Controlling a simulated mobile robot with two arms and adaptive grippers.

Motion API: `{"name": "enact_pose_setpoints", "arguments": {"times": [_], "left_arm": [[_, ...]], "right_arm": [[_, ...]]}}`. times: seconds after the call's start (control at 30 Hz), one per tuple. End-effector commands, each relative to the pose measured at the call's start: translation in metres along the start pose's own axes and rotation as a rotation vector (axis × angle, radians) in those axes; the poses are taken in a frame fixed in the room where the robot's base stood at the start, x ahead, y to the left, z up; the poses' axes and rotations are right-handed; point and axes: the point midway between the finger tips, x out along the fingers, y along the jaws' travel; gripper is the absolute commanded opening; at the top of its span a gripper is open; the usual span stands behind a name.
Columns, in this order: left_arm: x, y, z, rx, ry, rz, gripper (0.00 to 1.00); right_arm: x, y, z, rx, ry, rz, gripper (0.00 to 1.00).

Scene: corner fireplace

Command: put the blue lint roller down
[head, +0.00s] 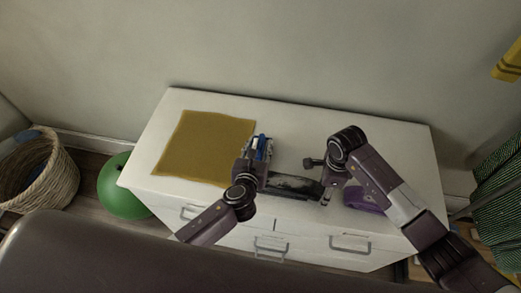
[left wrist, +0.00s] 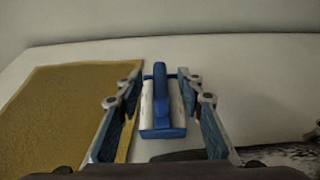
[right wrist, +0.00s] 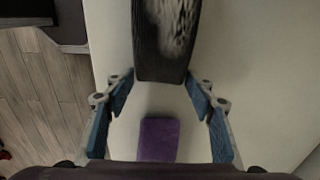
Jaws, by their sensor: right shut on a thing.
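The blue lint roller (head: 262,146) with a white roll is on the white dresser top (head: 300,120), beside the mustard cloth. In the left wrist view the lint roller (left wrist: 161,100) is between the two fingers of my left gripper (left wrist: 160,78), which stand apart on either side of it. My left gripper (head: 261,150) hides part of it in the head view. My right gripper (head: 325,192) is shut on a long dark object with a grey mottled face (head: 290,184). That dark object (right wrist: 160,55) fills the space between its fingertips in the right wrist view.
A mustard cloth (head: 205,148) lies flat at the left of the top. A purple item (head: 364,199) is near the front, by my right arm. The dresser's back right is clear. A green ball (head: 122,190) and a wicker basket (head: 62,175) stand on the floor at left.

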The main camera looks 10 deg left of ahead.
Motion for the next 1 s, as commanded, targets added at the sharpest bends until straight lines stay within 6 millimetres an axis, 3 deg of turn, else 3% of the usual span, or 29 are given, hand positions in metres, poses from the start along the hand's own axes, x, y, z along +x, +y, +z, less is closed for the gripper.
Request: {"name": "enact_pose_setpoints", "arguments": {"times": [0.2,0.47,0.77,1.0], "left_arm": [[0.022,0.0,0.001,0.0,0.0,0.001,0.35],[0.023,0.0,0.0,0.0,0.0,0.0,0.35],[0.023,0.0,0.0,0.0,0.0,0.0,0.02],[0.023,0.0,0.0,0.0,0.0,0.0,0.0]], "right_arm": [[0.0,0.0,0.0,0.0,0.0,-0.001,0.14],[0.0,0.0,0.0,0.0,0.0,-0.001,0.14],[0.0,0.0,0.0,0.0,0.0,0.0,0.14],[0.0,0.0,0.0,0.0,0.0,0.0,0.14]]}}
